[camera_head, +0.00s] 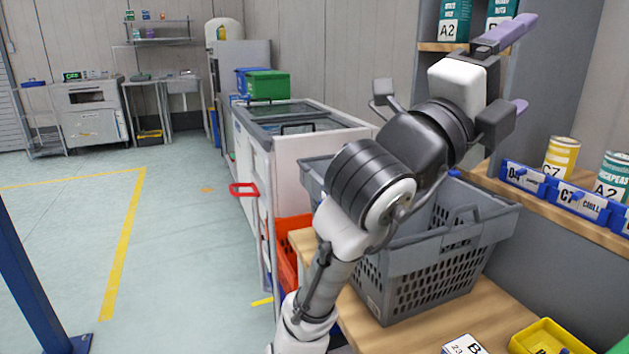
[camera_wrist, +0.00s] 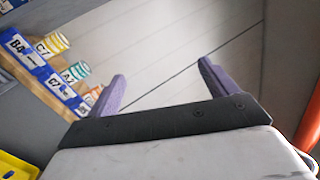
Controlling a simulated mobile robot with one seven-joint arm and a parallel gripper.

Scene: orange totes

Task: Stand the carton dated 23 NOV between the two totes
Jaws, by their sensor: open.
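A small white carton (camera_head: 463,346) stands on the wooden bench at the bottom edge of the head view, partly cut off. It bears a large B and small print that I cannot read surely as 23 NOV. An orange-red tote (camera_head: 288,245) shows left of the bench, partly hidden by my arm; I see no second orange tote.
A large grey crate (camera_head: 440,283) fills much of the bench (camera_head: 500,322). A yellow bin (camera_head: 548,336) stands at the front right. Shelves with cans (camera_head: 561,158) and blue label holders (camera_head: 525,178) line the right. A chest freezer (camera_head: 300,140) stands behind; the left floor is open.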

